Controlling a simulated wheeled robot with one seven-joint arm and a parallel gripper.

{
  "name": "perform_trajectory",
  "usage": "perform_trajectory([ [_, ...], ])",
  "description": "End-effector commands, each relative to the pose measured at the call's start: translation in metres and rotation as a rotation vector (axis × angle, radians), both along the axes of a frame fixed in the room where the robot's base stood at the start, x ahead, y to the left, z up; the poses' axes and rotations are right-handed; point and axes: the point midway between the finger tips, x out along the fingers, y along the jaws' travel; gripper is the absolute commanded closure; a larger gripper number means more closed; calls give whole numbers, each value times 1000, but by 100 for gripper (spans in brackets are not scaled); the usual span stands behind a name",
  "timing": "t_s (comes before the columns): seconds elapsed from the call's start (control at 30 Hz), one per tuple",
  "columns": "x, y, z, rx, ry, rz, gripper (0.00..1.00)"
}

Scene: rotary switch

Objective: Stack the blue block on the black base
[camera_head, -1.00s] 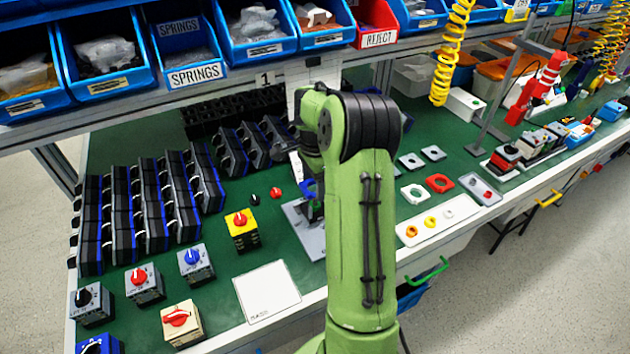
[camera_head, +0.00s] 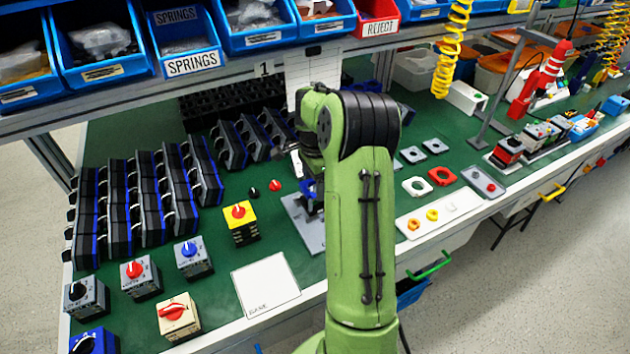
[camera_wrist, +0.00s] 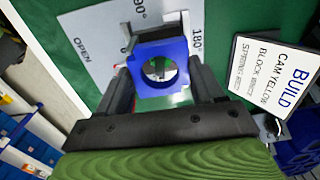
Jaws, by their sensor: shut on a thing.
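The blue block (camera_wrist: 162,72), square with a round hole through it, is between the two fingers of my gripper (camera_wrist: 163,82) in the wrist view. My gripper is shut on it. In the head view a bit of the blue block (camera_head: 307,187) shows beside my green arm, which hides most of the gripper. Just beyond the block, a dark grey and black part (camera_wrist: 128,35), perhaps the black base, stands on the grey plate (camera_wrist: 92,50) marked OPEN, 90° and 180°. The block overlaps this part in the picture; I cannot tell whether they touch.
A white card (camera_wrist: 275,80) with BUILD text lies right of the plate in the wrist view. Switches, including a yellow one (camera_head: 240,224), stand left in the head view. Black modules (camera_head: 150,205) stand in rows behind. Blue bins (camera_head: 185,40) hang above.

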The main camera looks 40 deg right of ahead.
Motion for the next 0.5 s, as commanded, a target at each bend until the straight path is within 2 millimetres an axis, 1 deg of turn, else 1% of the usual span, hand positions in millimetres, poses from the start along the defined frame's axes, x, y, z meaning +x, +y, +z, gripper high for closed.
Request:
perform_trajectory([
  [0.03, 0, 0, -3, 0, 0, 0, 62],
  [0.07, 0, 0, -2, 0, 0, 0, 28],
  [0.2, 0, 0, -1, 0, 0, 0, 7],
  [0.23, 0, 0, -1, 0, 0, 0, 3],
  [0.5, 0, 0, 0, 0, 0, 0, 3],
])
